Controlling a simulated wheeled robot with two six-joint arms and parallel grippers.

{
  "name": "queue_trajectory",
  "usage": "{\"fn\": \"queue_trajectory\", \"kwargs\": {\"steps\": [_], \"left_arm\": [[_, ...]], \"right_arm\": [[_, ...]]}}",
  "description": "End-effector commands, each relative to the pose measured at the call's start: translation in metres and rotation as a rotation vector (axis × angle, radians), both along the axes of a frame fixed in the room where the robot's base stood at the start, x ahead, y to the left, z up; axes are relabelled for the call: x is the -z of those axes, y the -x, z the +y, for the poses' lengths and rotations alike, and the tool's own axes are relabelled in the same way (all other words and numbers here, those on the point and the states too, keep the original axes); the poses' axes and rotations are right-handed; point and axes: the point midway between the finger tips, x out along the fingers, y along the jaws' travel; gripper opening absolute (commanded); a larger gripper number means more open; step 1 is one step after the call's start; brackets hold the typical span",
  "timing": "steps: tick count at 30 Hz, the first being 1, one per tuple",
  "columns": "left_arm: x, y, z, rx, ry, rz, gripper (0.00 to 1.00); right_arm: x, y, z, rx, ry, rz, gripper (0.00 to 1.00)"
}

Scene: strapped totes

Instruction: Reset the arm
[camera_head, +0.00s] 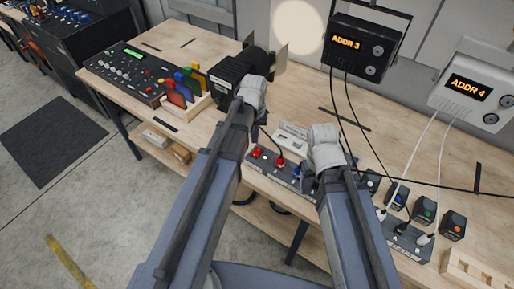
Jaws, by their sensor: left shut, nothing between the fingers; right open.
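My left arm reaches up from the bottom to the back of the wooden table. My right arm's grey wrist (325,147) is over the middle of the table, by the power strip. The fingers of my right gripper are hidden behind that wrist.
The table (400,135) holds a control panel (125,72), coloured cards in a rack (187,87), a power strip (275,166) and small button boxes (424,210). Two displays, ADDR 3 (362,45) and ADDR 4 (474,90), trail cables. Floor at left is clear around a dark mat (52,137).

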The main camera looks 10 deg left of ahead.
Motion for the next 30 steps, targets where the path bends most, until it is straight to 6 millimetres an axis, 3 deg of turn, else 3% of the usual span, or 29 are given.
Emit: {"fn": "queue_trajectory", "kwargs": {"steps": [9, 11, 15, 21, 25, 30], "left_arm": [[0.002, 0.005, -0.004, 0.014, -0.002, 0.001, 0.00], [0.009, 0.017, -0.016, 0.051, -0.008, 0.006, 0.00], [0.031, 0.067, -0.057, 0.220, -0.041, 0.022, 0.00], [0.050, 0.127, -0.094, 0.432, -0.084, 0.043, 0.00], [0.054, 0.143, -0.103, 0.497, -0.099, 0.050, 0.00], [0.053, 0.144, -0.105, 0.510, -0.101, 0.052, 0.00]], "right_arm": [[0.002, 0.000, 0.000, 0.000, 0.000, 0.000, 0.75], [0.009, 0.000, 0.000, 0.000, 0.000, 0.000, 0.75], [0.031, 0.000, 0.000, -0.001, 0.000, 0.000, 0.75], [0.051, 0.000, 0.000, -0.002, 0.001, 0.000, 0.75], [0.055, 0.000, 0.000, -0.002, 0.001, 0.000, 0.75], [0.054, 0.000, 0.000, -0.002, 0.001, 0.000, 0.75]]}}
